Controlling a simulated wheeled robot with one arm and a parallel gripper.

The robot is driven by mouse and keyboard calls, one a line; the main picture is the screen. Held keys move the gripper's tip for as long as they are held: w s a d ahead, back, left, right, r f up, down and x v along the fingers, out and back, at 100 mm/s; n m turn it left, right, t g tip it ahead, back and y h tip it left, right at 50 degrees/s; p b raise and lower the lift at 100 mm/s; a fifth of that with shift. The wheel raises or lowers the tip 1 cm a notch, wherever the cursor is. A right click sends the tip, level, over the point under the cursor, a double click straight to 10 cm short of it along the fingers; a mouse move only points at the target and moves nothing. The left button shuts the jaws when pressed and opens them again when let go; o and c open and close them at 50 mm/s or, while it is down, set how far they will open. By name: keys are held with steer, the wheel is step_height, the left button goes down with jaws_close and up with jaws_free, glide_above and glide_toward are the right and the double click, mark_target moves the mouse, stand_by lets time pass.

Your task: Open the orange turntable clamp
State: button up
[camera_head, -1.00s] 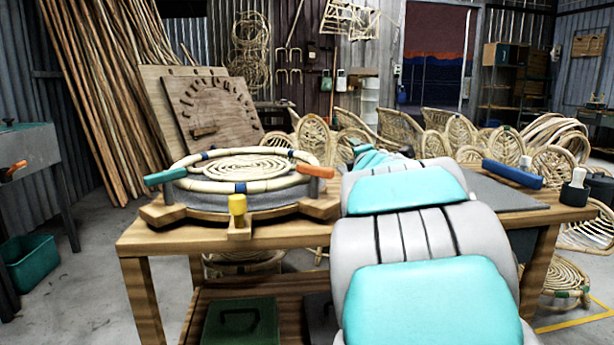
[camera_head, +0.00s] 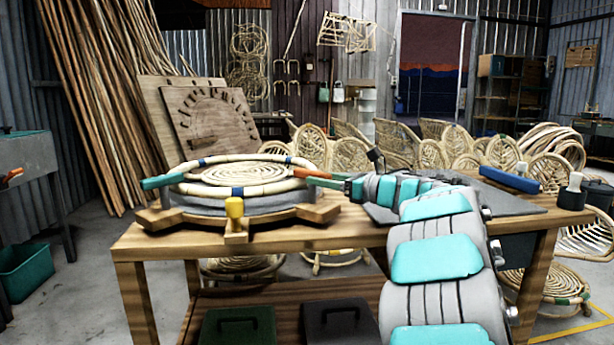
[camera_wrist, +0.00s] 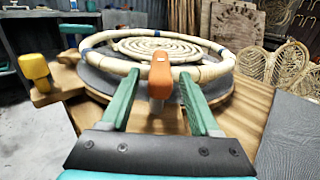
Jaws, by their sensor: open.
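The orange clamp (camera_head: 311,173) sits on the right side of the round turntable (camera_head: 215,202), its lever over the rattan ring (camera_head: 243,190). In the wrist view the orange clamp (camera_wrist: 160,76) stands between the two green fingers of my gripper (camera_wrist: 160,95). The fingers are open, one on each side of the clamp, with a gap visible around it. In the head view my gripper (camera_head: 338,180) reaches the clamp from the right, partly hidden by my wrist. A teal clamp (camera_head: 163,180) is at the turntable's left and a yellow clamp (camera_head: 235,208) at its front.
The turntable stands on a wooden workbench (camera_head: 290,238). A grey mat (camera_head: 500,202), a blue-handled tool (camera_head: 510,179) and a dark pot (camera_head: 572,197) lie to the right. A wooden peg board (camera_head: 212,120) leans behind. Rattan chairs fill the back.

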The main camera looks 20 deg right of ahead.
mark_target(307, 175)
steer(key=shift+x, duration=2.7)
steer(key=shift+c, duration=0.4)
jaws_close()
